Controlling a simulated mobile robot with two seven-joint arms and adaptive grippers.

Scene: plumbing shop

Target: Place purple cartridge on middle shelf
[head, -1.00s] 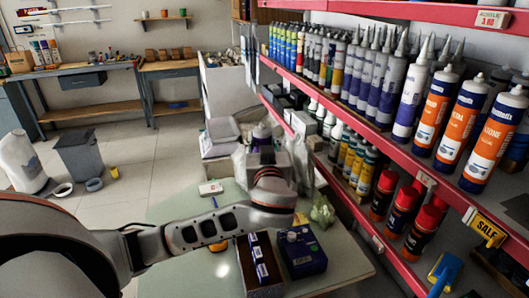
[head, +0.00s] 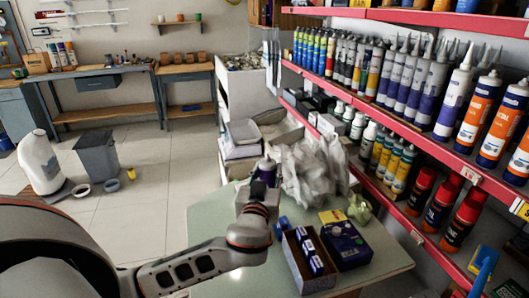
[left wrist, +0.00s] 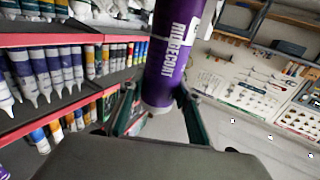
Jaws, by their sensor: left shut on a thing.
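The purple cartridge (head: 266,171) is in my left gripper (head: 262,190), above the far left part of the green table. In the left wrist view the cartridge (left wrist: 172,52) stands tilted between the two fingers (left wrist: 158,108), which are shut on its lower part; its top is cut off by the frame. The middle shelf (head: 400,116), with a red front edge, is on the right, apart from the gripper. It carries a row of tubes, including several grey-and-purple ones (head: 418,86) and orange ones (head: 499,126). My right gripper is not in view.
The green table (head: 215,225) holds an open box of small blue packs (head: 292,262), a purple box (head: 345,247) and a crumpled clear bag (head: 305,172) beside my gripper. The lower shelf (head: 385,197) carries bottles and red-capped cans (head: 437,215). Open floor (head: 140,215) lies left.

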